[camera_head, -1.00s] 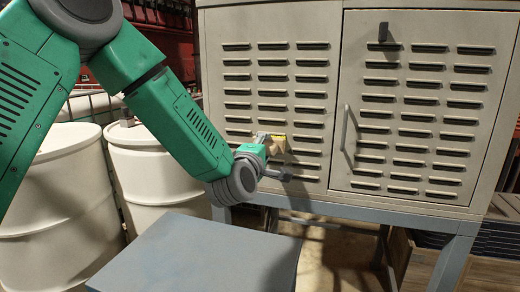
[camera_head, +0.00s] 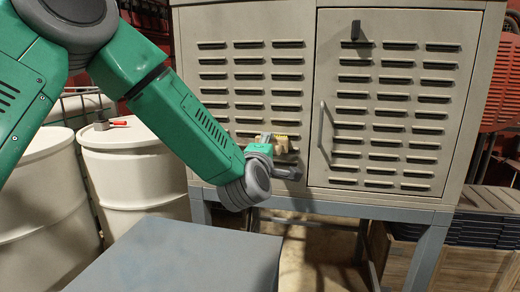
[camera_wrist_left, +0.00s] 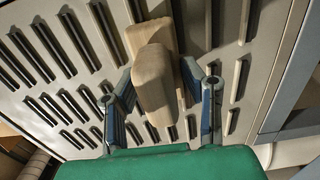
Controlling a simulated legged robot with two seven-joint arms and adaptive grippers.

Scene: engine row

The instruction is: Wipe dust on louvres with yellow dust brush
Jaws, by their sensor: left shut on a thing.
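The dust brush (camera_head: 281,144) has a tan wooden body and a yellow edge in the head view. It is at the lower right of the cabinet's left louvred panel (camera_head: 250,88). My left gripper (camera_head: 270,150) is shut on it. In the left wrist view the brush's wooden block (camera_wrist_left: 153,78) sits between the two fingers, close over the louvres (camera_wrist_left: 62,45). I cannot tell whether its bristles touch them; they are hidden there. The right louvred door (camera_head: 390,110) is closed. I cannot make out dust on the slats. My right gripper is not in view.
A vertical door handle (camera_head: 321,125) stands out just right of the brush. A dark latch (camera_head: 355,30) is at the door's top. A grey-blue flat surface (camera_head: 180,258) lies in front of the cabinet. White drums (camera_head: 130,165) stand at left, one with a red-handled tool (camera_head: 118,123) on top.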

